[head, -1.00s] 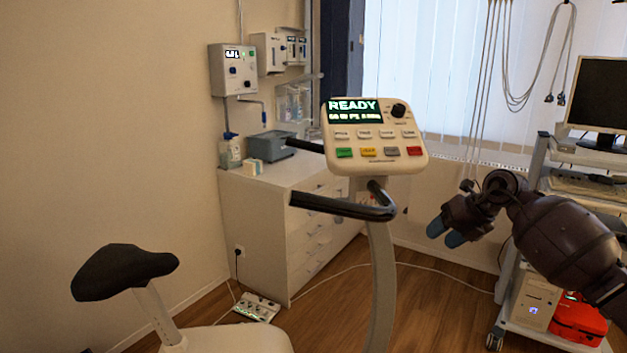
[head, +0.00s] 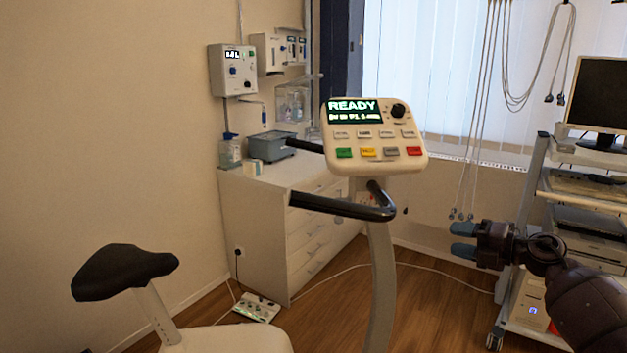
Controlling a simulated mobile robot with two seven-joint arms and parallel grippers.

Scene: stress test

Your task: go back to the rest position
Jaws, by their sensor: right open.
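My right gripper (head: 463,240) is in the lower right of the head view, with its arm coming in from the right edge. Its two blue-tipped fingers point left and are apart, with nothing between them. It is to the right of the exercise bike's console (head: 374,136) and lower than it, clear of the handlebar (head: 345,207). The console display reads READY above a row of coloured buttons. My left gripper is not in view.
The bike's black saddle (head: 124,271) is at the lower left. A white drawer cabinet (head: 262,230) stands behind the bike. A cart (head: 535,190) with a monitor (head: 598,94) stands behind my right arm. Cables (head: 484,110) hang by the window. Open floor lies between bike and cart.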

